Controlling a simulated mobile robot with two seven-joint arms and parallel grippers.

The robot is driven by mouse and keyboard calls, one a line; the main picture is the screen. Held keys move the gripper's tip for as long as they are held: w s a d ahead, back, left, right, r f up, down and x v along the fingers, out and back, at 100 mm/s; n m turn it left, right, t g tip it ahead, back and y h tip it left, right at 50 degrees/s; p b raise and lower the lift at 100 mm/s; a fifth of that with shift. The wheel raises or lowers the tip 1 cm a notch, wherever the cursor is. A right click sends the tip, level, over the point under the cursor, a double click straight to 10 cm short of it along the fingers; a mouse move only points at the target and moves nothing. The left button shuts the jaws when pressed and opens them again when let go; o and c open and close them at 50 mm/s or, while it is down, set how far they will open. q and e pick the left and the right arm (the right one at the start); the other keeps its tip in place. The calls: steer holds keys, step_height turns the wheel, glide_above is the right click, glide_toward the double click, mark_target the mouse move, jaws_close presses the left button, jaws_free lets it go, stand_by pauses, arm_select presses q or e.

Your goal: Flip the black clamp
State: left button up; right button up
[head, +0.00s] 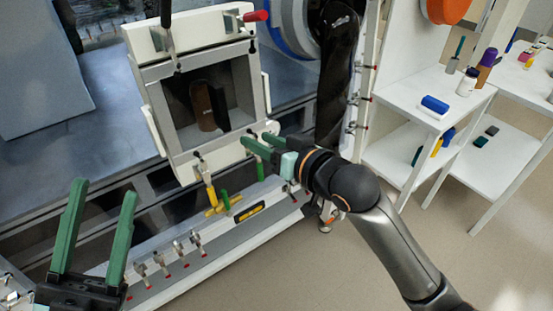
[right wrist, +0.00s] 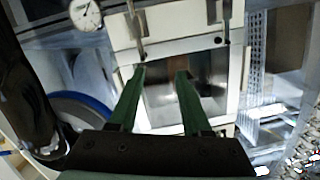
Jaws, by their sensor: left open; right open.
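The black clamp (head: 167,16) is at the upper left of the white-framed chamber door (head: 133,42) in the head view. My right gripper (head: 257,140) is open near the door's lower right corner, well away from the black clamp. In the right wrist view its two green fingers (right wrist: 160,73) stand apart with nothing between them, over the door window. I cannot tell the black clamp in that view. My left gripper (head: 104,190) is open and empty at the lower left, apart from the door.
A red-handled clamp (head: 255,16) is at the door's upper right. Yellow (head: 211,195) and green (head: 226,201) handles hang below the door. A brown bottle (head: 203,105) shows behind the window. Small toggle clamps line the front ledge. White shelves (head: 397,85) stand right.

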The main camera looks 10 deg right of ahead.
steer(key=shift+h, duration=0.3)
steer(key=shift+s+d+f, duration=0.15)
steer(key=shift+d+f, duration=0.1)
steer(key=shift+f, duration=0.4)
steer(key=shift+s+d+f, duration=0.15)
steer(key=shift+d+f, duration=0.05)
steer(key=shift+f, duration=0.4)
steer(key=shift+s+d+f, duration=0.15)
steer(key=shift+d+f, duration=0.1)
steer(key=shift+f, duration=0.4)
steer(key=shift+r, duration=0.15)
